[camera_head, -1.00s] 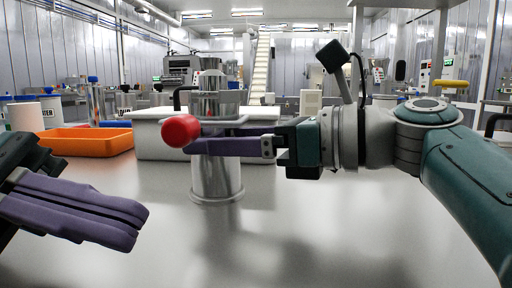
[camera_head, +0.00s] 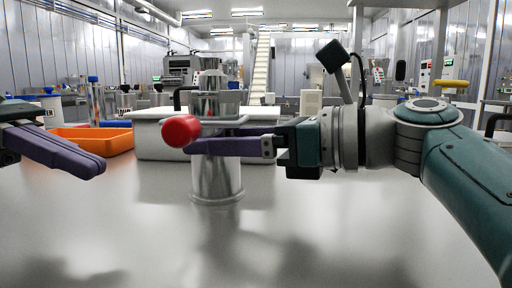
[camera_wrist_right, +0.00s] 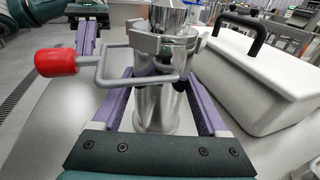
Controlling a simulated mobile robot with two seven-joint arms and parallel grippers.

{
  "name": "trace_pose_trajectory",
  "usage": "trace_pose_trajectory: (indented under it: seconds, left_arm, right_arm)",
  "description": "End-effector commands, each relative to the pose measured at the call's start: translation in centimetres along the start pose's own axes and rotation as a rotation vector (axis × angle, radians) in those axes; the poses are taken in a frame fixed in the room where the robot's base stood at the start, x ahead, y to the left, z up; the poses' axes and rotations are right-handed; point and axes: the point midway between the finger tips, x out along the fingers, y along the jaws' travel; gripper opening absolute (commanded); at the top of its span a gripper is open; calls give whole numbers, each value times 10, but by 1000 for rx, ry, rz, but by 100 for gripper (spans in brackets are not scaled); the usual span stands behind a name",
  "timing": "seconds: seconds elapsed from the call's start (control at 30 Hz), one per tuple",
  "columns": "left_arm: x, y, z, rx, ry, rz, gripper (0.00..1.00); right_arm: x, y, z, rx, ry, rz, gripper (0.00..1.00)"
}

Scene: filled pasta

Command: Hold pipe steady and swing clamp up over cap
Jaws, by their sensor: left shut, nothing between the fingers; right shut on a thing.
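A shiny metal pipe (camera_head: 217,178) stands upright on the table, with a metal cap (camera_head: 212,82) at its top. My right gripper (camera_head: 205,141) is shut on the pipe from the right, one purple finger on each side, also in the right wrist view (camera_wrist_right: 158,95). The clamp's grey wire frame (camera_wrist_right: 113,65) lies across the pipe below its collar and ends in a red knob (camera_head: 181,130). The knob also shows at the left in the wrist view (camera_wrist_right: 56,62). My left gripper (camera_head: 99,165) is shut and empty, left of the knob and apart from it.
A white box (camera_head: 160,140) with a black handle stands behind the pipe, also at the right of the wrist view (camera_wrist_right: 270,80). An orange tray (camera_head: 108,139) sits at the back left. The table (camera_head: 330,240) in front is clear.

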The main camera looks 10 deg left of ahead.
Motion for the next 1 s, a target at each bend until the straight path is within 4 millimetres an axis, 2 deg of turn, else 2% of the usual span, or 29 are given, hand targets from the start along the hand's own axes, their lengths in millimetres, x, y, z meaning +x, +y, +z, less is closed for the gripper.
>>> trace_pose_trajectory:
  seconds: [0.47,0.7,1.0]
  left_arm:
    - [94,-2,0,1,-4,-5,0]
    - [84,0,30,4,-1,0,0]
    - [80,-1,38,1,-1,-1,0]
  right_arm:
    - [0,0,-1,1,1,1,5]
    - [0,0,-1,1,1,0,5]
    - [0,0,-1,1,1,1,5]
